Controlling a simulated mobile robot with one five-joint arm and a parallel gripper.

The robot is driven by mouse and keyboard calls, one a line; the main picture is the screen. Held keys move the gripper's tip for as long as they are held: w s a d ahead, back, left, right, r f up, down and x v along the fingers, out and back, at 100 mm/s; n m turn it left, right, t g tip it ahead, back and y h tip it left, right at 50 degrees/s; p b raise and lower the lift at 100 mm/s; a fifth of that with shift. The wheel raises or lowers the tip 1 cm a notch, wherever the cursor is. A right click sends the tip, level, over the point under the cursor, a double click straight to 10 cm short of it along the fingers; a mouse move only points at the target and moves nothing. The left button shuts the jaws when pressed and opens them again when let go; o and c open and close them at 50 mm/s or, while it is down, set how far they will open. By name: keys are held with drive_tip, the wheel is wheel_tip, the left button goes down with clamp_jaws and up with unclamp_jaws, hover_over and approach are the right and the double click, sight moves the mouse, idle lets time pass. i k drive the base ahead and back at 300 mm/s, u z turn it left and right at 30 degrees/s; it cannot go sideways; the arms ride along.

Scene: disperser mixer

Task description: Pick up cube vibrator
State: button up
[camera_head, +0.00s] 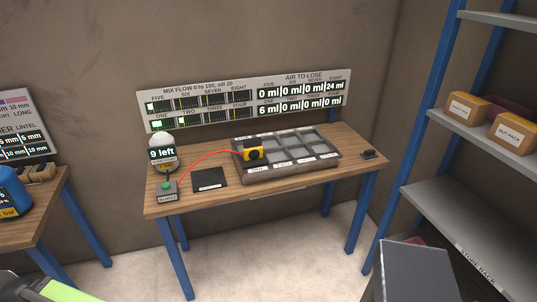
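My gripper is not in view.
The wooden table (215,203) has blue legs. A black pad (210,179), a white-topped counter reading "9 left" (162,153) and a small dark item (368,154) are on it. A blue-framed rack (465,190) stands right; another table (43,212) stands left. Pale floor shows in front.

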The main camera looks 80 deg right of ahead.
sight(253, 153)
drive_tip(key=z, duration=1.4)
drive_tip(key=i, duration=0.5)
drive_tip(key=u, duration=0.15)
